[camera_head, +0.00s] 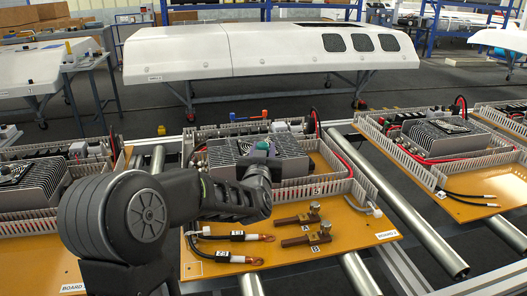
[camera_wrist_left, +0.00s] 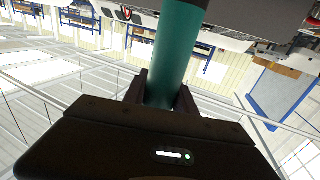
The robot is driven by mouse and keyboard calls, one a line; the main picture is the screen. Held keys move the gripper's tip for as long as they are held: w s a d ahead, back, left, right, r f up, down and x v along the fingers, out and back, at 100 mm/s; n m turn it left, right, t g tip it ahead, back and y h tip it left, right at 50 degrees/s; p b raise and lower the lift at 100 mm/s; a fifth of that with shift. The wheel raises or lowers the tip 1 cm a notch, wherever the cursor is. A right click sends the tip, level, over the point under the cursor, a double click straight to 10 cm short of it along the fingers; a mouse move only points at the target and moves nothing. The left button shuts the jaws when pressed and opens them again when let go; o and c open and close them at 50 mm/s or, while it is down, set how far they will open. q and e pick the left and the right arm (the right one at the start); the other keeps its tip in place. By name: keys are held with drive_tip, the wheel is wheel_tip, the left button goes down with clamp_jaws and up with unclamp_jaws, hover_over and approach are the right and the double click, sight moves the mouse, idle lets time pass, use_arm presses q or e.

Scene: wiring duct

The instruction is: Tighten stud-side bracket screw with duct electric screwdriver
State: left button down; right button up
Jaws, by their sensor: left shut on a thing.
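My left gripper (camera_head: 258,170) is over the heatsink area of the middle board and is shut on the duct electric screwdriver. The screwdriver shows as a small teal patch (camera_head: 262,146) in the head view. In the left wrist view its teal cylindrical body (camera_wrist_left: 178,55) stands between the two dark fingers of the gripper (camera_wrist_left: 160,92). The screwdriver's tip is hidden. Two brown brackets with metal bolts, one upper (camera_head: 297,219) and one lower (camera_head: 307,237), lie on the front of the orange board. I cannot tell which screw is the stud-side one. My right gripper is not in view.
The orange middle board (camera_head: 350,241) carries a finned grey heatsink (camera_head: 290,150), slotted grey duct walls (camera_head: 325,190) and black cables with copper lugs (camera_head: 266,238). Similar boards stand on both sides. Steel rollers (camera_head: 430,240) run between them. A white panel (camera_head: 270,52) stands behind.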

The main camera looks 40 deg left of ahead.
use_arm(q)
drive_tip(key=shift+r+p, duration=1.3)
drive_tip(key=shift+r, duration=0.85)
